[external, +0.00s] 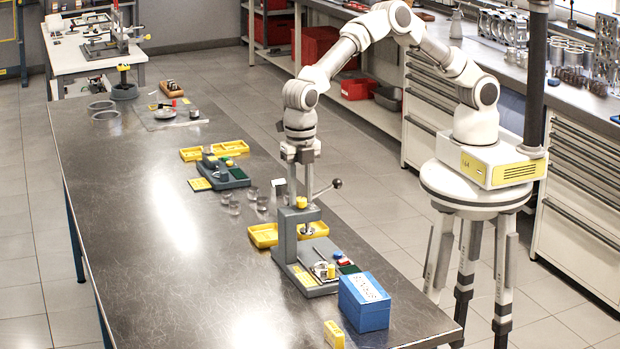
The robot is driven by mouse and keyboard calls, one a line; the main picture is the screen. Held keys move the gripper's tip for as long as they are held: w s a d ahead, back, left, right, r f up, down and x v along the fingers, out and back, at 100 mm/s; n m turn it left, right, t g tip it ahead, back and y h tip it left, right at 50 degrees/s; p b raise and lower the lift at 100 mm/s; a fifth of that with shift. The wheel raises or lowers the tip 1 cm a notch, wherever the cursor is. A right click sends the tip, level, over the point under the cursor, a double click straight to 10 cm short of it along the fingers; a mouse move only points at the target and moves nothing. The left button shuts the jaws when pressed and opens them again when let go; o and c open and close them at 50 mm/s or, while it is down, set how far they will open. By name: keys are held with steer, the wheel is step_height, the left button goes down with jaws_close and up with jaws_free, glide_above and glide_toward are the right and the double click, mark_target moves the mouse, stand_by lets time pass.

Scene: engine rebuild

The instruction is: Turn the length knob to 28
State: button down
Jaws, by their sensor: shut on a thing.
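A grey bench press (287,245) stands upright near the right edge of the long metal table, with a lever and a dark ball handle on its right side. A small yellow knob (301,202) sits at the top of its column. My gripper (300,195) points straight down over the column top, its two fingers at either side of the yellow knob, shut on it. I take this as the length knob, but no label can be read. Any scale or number on it is too small to read.
A blue box (364,302) and a small yellow block (334,335) stand in front of the press. Yellow trays (263,236), clear cups (234,207) and a second grey fixture (222,172) lie behind it. The table's left side is clear.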

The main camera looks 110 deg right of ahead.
mark_target(301, 198)
steer(key=c, duration=0.6)
jaws_free()
steer(key=shift+r, duration=0.15)
step_height(301, 198, up, 17)
steer(key=shift+b, duration=0.3)
steer(key=shift+r, duration=0.15)
